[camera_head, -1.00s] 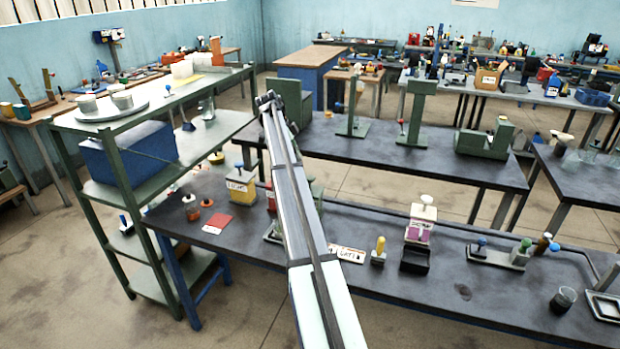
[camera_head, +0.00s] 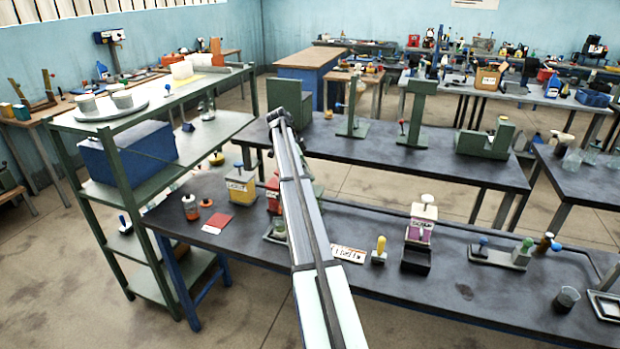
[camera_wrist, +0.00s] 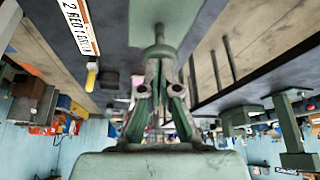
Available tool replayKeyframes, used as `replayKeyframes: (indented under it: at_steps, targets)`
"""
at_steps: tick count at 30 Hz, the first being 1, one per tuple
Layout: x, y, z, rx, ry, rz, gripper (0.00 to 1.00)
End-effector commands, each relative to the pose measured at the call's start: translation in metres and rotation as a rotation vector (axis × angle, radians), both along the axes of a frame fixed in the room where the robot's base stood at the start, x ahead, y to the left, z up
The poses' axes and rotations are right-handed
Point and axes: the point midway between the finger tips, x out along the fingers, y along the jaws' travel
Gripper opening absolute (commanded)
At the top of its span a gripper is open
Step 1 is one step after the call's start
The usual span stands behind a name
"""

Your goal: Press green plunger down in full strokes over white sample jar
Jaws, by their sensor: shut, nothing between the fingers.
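In the wrist view my gripper (camera_wrist: 158,62) is shut and empty, its fingertips together. Just beyond the tips is a grey-green upright rod (camera_wrist: 159,36) on a green plate (camera_wrist: 172,14). It looks like the plunger device, but I cannot tell whether the fingertips touch it. In the head view my arm hides my gripper and most of this device; part of a green base (camera_head: 275,232) shows left of the arm. I cannot make out the white sample jar in either view.
Farther right are a white-and-magenta container (camera_head: 422,222), a green-knobbed block (camera_head: 523,250) and a cup (camera_head: 566,299). A red bottle (camera_head: 272,190) is left of the arm.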

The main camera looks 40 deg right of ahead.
Motion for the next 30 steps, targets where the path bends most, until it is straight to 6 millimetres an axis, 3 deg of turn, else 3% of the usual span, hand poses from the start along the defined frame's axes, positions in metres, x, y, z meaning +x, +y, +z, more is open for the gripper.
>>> replayKeyframes:
  at_steps: [9,19,30]
  targets:
    - [0.000,0.000,-0.003,0.000,0.000,0.000,0.00]
    - [0.000,0.000,-0.036,0.000,0.000,0.001,0.00]
    - [0.010,0.010,-0.029,0.001,-0.001,0.002,0.00]
